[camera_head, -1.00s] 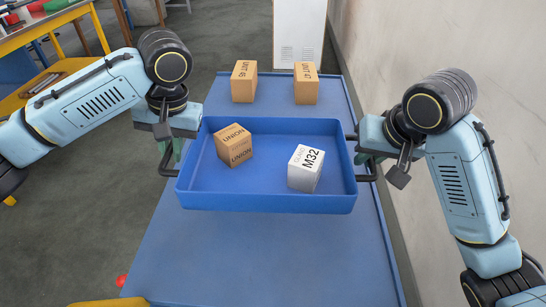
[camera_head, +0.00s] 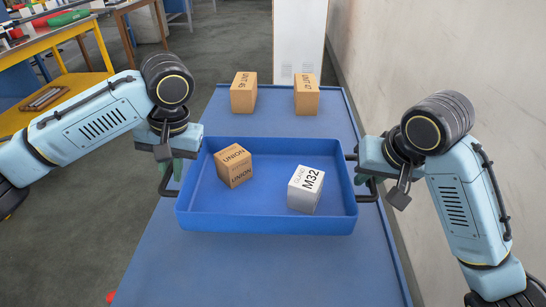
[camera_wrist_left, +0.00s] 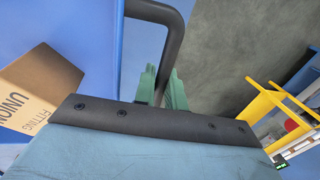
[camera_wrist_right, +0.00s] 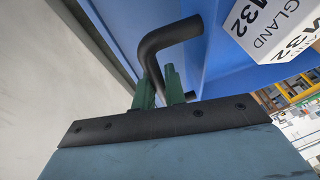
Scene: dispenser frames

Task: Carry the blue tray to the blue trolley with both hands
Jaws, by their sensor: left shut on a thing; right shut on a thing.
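The blue tray (camera_head: 268,222) is level over the blue trolley's top (camera_head: 262,275); I cannot tell whether it touches it. It holds a brown UNION box (camera_head: 233,165) at left and a white M32 box (camera_head: 305,190) at right. My left gripper (camera_head: 177,170) is shut on the tray's left dark handle (camera_wrist_left: 170,30); its green fingers (camera_wrist_left: 163,88) are on either side of the bar. My right gripper (camera_head: 361,178) is shut on the right handle (camera_wrist_right: 168,38), with its green fingers (camera_wrist_right: 158,88) at the bar.
Two brown boxes stand on the trolley's far end, one at left (camera_head: 243,93) and one at right (camera_head: 306,96). A pale wall (camera_head: 440,60) runs along the right side. A yellow-edged workbench (camera_head: 50,45) stands at far left. The trolley top nearer me is bare.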

